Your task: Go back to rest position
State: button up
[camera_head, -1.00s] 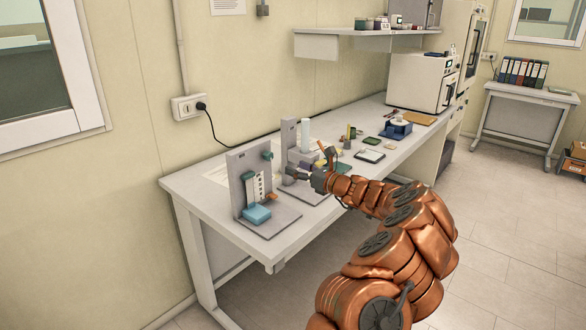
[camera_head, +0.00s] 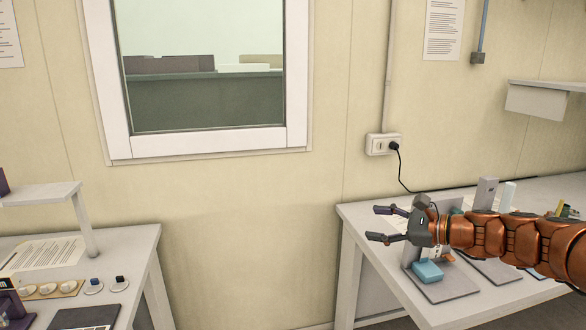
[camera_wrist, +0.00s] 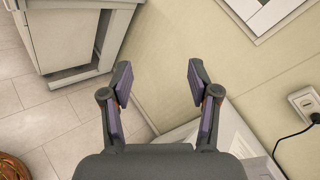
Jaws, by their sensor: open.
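My gripper (camera_head: 383,224) is open and empty in the head view. It points left, in front of the left end of the right-hand bench (camera_head: 352,212). In the wrist view my gripper (camera_wrist: 158,78) shows two dark fingers spread wide with nothing between them. Beyond them are the wall, the floor and bench parts. My copper-coloured arm reaches in from the right edge of the head view and hides part of that bench and its fixtures.
A light-blue block (camera_head: 428,272) sits on a grey test stand under my arm. A second bench (camera_head: 140,242) with a small shelf stands at left. A gap separates the benches. A wall socket (camera_head: 383,144) with a plugged cable is above the right bench.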

jog(key=s+a+f+n+g+h, duration=0.2)
jog(key=s+a+f+n+g, duration=0.15)
jog(key=s+a+n, duration=0.55)
jog(key=s+a+f+n+g+h, duration=0.25)
jog(key=s+a+g, duration=0.25)
jog(key=s, duration=0.8)
jog(key=s+d+f+n+h, duration=0.2)
jog(key=s+d+f, duration=0.1)
jog(key=s, duration=0.3)
jog(key=s+d+f+n+g+h, duration=0.1)
jog(key=s+d+f+n+h, duration=0.1)
jog(key=s+d, duration=0.3)
jog(key=s+d+f+n+g+h, duration=0.1)
jog(key=s+d+f+n+h, duration=0.2)
jog(key=s, duration=0.6)
jog(key=shift+s+d+f+h, duration=0.15)
jog(key=shift+d+f+h, duration=0.2)
jog(key=shift+d+h, duration=0.25)
